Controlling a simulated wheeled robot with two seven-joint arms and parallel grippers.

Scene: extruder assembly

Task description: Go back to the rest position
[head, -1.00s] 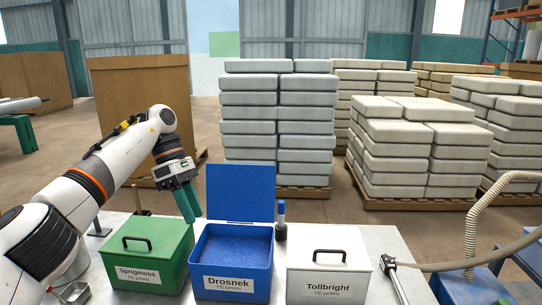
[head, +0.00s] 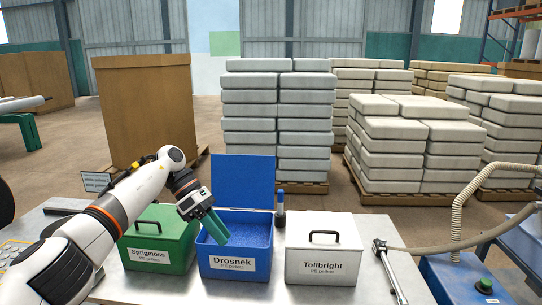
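My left arm comes in from the left, and its gripper (head: 215,227) with green fingers is over the front left part of the open blue Drosnek box (head: 234,265). The fingers look close together, and I cannot tell whether they are open or shut. No held object shows. The blue box has its lid (head: 243,182) raised at the back and blue pellets inside. The green Sprigmoss box (head: 158,256), left of it, is closed and partly hidden by my arm. The white Tollbright box (head: 321,266), to the right, is closed. My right gripper is not in view.
The boxes stand on a grey table (head: 376,290). A dark upright item with a blue top (head: 280,210) stands behind the boxes. A metal wand (head: 391,273) with a hose (head: 458,225) lies at the right. Pallets of white sacks (head: 277,125) stand beyond the table.

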